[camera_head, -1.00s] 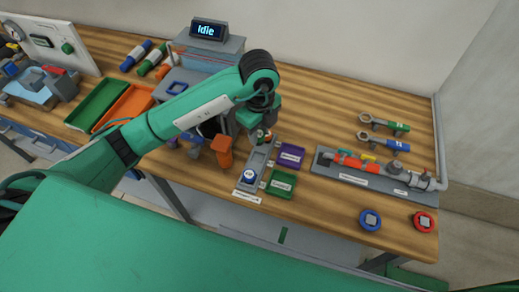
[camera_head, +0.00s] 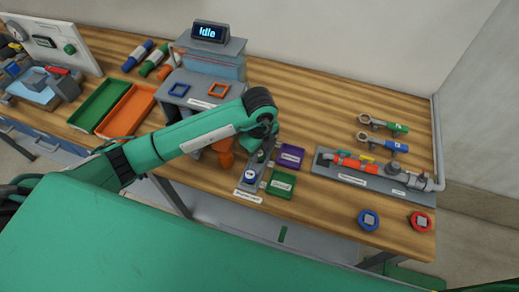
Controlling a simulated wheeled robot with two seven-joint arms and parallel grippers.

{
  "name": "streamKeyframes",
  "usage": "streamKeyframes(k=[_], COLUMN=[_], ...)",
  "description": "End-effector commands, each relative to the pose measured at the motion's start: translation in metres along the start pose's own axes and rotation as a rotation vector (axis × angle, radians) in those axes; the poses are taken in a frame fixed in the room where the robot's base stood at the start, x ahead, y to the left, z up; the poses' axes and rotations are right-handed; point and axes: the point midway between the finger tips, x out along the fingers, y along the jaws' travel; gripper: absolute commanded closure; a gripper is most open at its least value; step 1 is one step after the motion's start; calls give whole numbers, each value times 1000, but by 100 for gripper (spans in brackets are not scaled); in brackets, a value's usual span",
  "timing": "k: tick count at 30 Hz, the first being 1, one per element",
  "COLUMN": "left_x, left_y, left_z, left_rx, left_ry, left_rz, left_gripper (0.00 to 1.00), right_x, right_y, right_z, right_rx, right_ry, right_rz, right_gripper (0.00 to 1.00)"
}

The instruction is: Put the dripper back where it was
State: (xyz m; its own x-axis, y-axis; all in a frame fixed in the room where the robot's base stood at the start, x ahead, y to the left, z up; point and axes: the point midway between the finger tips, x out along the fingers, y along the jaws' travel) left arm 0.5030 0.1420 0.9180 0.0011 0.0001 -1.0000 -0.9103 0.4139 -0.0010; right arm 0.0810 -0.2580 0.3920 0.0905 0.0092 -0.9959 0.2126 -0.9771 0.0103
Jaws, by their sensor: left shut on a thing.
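My left gripper (camera_head: 261,151) points down at the far end of a narrow grey tray (camera_head: 268,178). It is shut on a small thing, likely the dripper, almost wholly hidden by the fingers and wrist. I cannot tell whether that thing touches the tray. A round blue-and-white piece (camera_head: 249,177) sits in the tray's near end, by a white label (camera_head: 248,197). My right gripper is not in view.
A purple tray (camera_head: 291,156) and a green tray (camera_head: 281,184) lie right of the grey tray. An orange object (camera_head: 225,156) stands close on its left, partly behind my arm. A pipe assembly (camera_head: 360,167) lies further right. The idle-screen machine (camera_head: 210,50) stands behind.

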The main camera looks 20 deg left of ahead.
Motion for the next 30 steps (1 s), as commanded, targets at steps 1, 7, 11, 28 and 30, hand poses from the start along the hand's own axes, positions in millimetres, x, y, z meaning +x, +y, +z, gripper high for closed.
streamKeyframes(k=[1,7,11,28,30], left_x=[3,2,2,-80,-94], left_y=[0,0,0,-1,-1], left_z=[0,0,0,0,0], left_rx=[0,0,0,1,1], left_ry=[0,0,0,-1,-2], left_rz=[0,1,1,-5,-4], left_gripper=[94,48,48,48,48], right_x=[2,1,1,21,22], right_y=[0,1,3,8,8], right_z=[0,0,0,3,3], right_rx=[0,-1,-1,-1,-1], right_ry=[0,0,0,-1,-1], right_rz=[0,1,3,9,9], right_gripper=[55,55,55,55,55])
